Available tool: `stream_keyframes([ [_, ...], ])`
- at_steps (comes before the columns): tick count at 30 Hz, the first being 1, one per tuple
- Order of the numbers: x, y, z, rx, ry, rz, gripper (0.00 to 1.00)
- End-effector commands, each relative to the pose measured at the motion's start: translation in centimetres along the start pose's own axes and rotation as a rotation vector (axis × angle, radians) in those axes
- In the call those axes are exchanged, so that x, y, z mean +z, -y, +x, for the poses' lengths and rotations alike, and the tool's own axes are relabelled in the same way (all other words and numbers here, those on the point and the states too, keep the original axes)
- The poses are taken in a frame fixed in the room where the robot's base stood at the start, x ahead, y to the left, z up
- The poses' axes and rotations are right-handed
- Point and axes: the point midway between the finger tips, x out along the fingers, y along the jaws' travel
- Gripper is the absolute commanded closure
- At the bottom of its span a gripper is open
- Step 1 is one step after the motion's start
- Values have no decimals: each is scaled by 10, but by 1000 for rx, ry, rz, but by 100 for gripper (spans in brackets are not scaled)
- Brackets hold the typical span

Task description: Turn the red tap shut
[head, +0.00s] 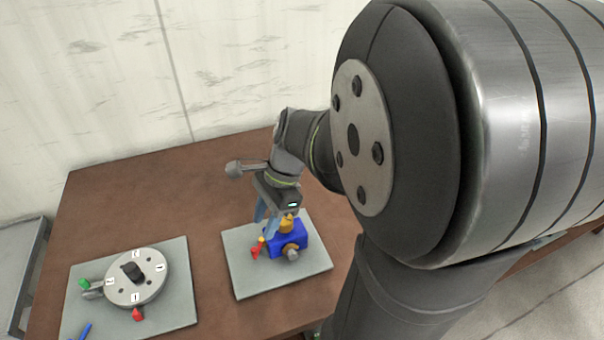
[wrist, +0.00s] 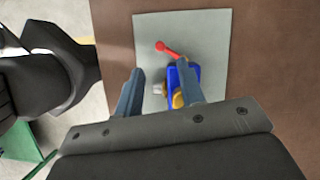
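The red tap (head: 257,248) is a small lever on the left side of a blue block (head: 298,240). In the wrist view the red tap (wrist: 170,50) is a slim lever with a rounded end, slanting up and left from the top of the blue block (wrist: 174,78). My gripper (head: 265,222) is above the left side of the block. In the wrist view my gripper (wrist: 160,70) has its fingers wide apart with nothing held. The red lever lies just beyond the fingertips, apparently untouched. The right finger hides part of the block.
The block sits on a grey plate (head: 315,272) on the brown table (head: 215,225). It carries a yellow-orange part (head: 287,224) and a brownish knob (head: 290,252). A second plate (head: 180,262) at left holds a round dial device (head: 150,285). Table lies bare between the plates.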

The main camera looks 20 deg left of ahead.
Motion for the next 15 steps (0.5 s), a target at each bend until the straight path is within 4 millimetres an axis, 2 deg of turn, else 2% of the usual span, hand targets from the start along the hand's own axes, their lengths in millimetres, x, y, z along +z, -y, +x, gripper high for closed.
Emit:
stream_keyframes([
  [1, 0, -1, 12, 6, 1, -1, 64],
  [6, 0, -1, 46, 6, 1, -1, 64],
  [10, 0, 0, 64, 4, 1, -1, 64],
  [15, 0, 0, 77, 1, 0, -1, 64],
])
